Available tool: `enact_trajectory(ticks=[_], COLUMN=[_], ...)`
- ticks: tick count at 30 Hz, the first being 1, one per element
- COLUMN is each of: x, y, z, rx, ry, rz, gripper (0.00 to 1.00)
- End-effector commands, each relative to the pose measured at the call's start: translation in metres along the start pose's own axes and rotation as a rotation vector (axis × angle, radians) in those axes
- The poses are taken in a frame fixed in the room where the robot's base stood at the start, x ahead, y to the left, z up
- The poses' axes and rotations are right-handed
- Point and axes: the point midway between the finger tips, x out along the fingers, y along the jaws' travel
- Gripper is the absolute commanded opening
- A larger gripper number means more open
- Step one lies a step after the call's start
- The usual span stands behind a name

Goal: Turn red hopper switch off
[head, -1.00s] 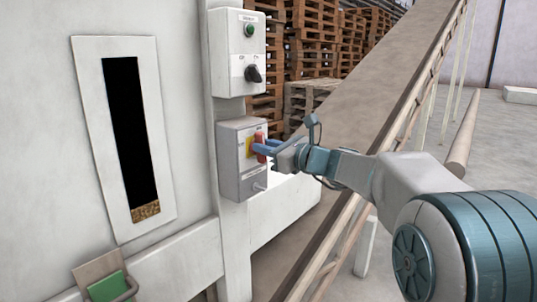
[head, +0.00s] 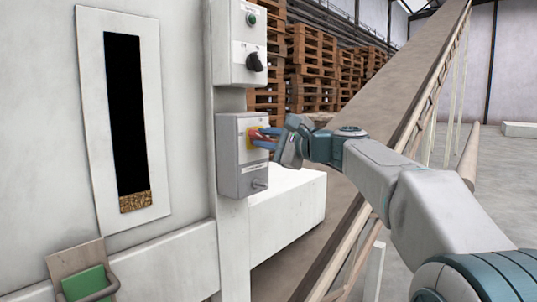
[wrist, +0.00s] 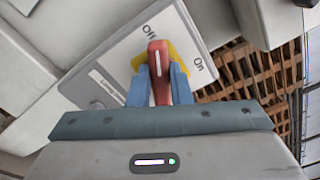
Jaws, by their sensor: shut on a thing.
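The red switch handle (head: 270,131) sits on a yellow plate (head: 251,139) on the lower grey box. In the wrist view the red handle (wrist: 158,65) stands between my blue fingers, and its upper end with a white mark points roughly at the "Off" label (wrist: 150,32). The "On" label (wrist: 196,64) lies to its right. My gripper (head: 263,138) reaches in from the right and is shut on the handle; it also shows in the wrist view (wrist: 159,80). The fingers hide part of the yellow plate.
A second box (head: 236,45) above carries a black knob (head: 254,62) and a green button (head: 252,19). A small metal knob (head: 260,184) sticks out below the red switch. A sloping conveyor (head: 370,110) stands to the right, with pallets (head: 312,60) behind.

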Motion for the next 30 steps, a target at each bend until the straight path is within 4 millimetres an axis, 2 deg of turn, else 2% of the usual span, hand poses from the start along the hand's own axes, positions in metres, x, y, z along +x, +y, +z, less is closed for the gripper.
enact_trajectory(ticks=[1,15,30], x=[0.0010,0.0009,0.0010], y=[0.0051,0.0054,0.0041], z=[-0.0001,0.0011,0.0017], rx=[-0.048,-0.400,-0.515], ry=[-0.006,-0.007,-0.006], rz=[-0.001,-0.002,-0.001], gripper=[0.00,0.00,0.00])
